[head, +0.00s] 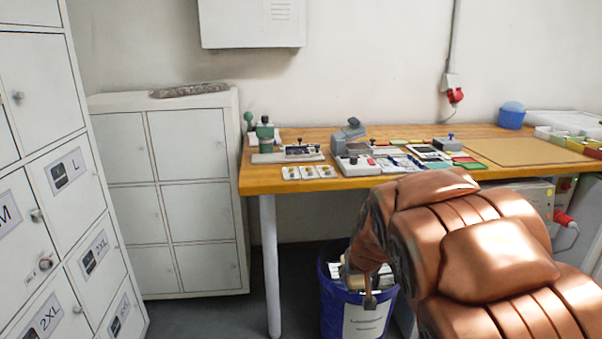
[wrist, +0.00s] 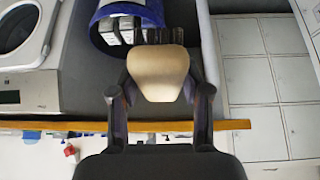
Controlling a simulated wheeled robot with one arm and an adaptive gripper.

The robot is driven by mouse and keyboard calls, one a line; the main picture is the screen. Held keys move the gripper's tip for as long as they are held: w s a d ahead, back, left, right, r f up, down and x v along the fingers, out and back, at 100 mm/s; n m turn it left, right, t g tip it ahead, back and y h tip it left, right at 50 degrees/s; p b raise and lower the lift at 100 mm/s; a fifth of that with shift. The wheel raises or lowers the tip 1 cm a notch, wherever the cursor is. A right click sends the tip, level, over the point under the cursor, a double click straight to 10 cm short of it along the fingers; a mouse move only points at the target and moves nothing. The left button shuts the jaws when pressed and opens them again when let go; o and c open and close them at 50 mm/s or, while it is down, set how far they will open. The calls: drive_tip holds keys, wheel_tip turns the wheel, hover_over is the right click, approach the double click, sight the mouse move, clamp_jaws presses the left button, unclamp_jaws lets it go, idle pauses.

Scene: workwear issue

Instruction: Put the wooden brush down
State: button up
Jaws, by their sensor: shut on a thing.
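My gripper (wrist: 160,92) is shut on the wooden brush (wrist: 158,70). In the wrist view the brush's pale, rounded wooden body shows between the two fingers, with a dark edge at its far end. In the head view my gripper (head: 366,284) hangs low in front of the table, over or in front of the blue bin.
The blue bin (head: 331,318), holding dark and white items, stands below the wooden table (head: 262,182). The tabletop is crowded with small devices and cards; a brown board (head: 530,150) lies at right. Grey lockers (head: 128,200) stand at left. My arm hides the lower right.

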drive_tip(key=r+p, duration=0.1)
drive_tip(key=p, duration=0.2)
drive_tip(key=s+r+p, duration=0.1)
drive_tip(key=r+p, duration=0.1)
drive_tip(key=p, duration=0.1)
drive_tip(key=p+v, duration=0.2)
drive_tip(key=p, duration=0.4)
drive_tip(key=shift+s, duration=0.2)
